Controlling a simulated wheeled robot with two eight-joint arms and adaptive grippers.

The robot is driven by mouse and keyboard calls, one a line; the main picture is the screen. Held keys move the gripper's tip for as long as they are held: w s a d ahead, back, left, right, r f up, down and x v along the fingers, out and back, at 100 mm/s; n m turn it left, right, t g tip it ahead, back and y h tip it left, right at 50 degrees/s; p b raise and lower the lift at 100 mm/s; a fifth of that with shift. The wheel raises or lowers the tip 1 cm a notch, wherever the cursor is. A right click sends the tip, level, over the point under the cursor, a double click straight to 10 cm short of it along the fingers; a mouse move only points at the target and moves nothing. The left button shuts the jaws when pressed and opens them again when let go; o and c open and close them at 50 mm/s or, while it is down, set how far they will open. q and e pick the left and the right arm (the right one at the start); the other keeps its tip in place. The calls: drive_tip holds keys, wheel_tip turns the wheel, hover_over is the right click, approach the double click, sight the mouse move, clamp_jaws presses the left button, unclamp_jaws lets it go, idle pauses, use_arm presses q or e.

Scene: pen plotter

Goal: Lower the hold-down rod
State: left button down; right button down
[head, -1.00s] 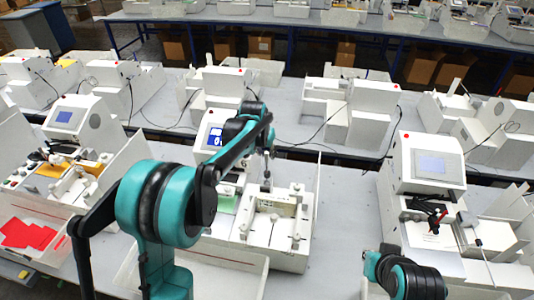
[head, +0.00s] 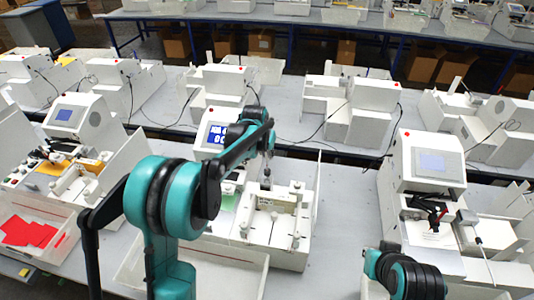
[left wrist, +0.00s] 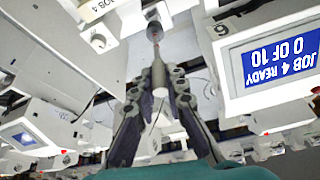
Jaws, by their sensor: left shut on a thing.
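The plotter's blue screen (left wrist: 278,58) reads "JOB 4 READY 0 OF 10", upside down in the left wrist view. A second plotter (head: 428,170) stands to the right, another to the left beside a bin with red cards (head: 28,232). Bare table lies between the middle and right plotters.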

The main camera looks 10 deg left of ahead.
use_arm(q)
drive_tip(key=s+f+t+b, duration=1)
drive_tip(key=s+t+b, duration=0.2)
drive_tip(key=b, duration=1.1)
drive_tip(key=shift+s+m+t+b, duration=0.3)
drive_tip(key=shift+s+b, duration=0.1)
drive_tip(key=shift+s, duration=0.45)
drive_tip(key=c, duration=1.5)
unclamp_jaws()
drive_tip(key=shift+c, duration=0.2)
drive_tip(key=shift+s, duration=0.1)
drive_tip(key=s, duration=1.1)
drive_tip(key=shift+s+a+r, duration=0.35)
drive_tip(key=shift+s+r, duration=0.05)
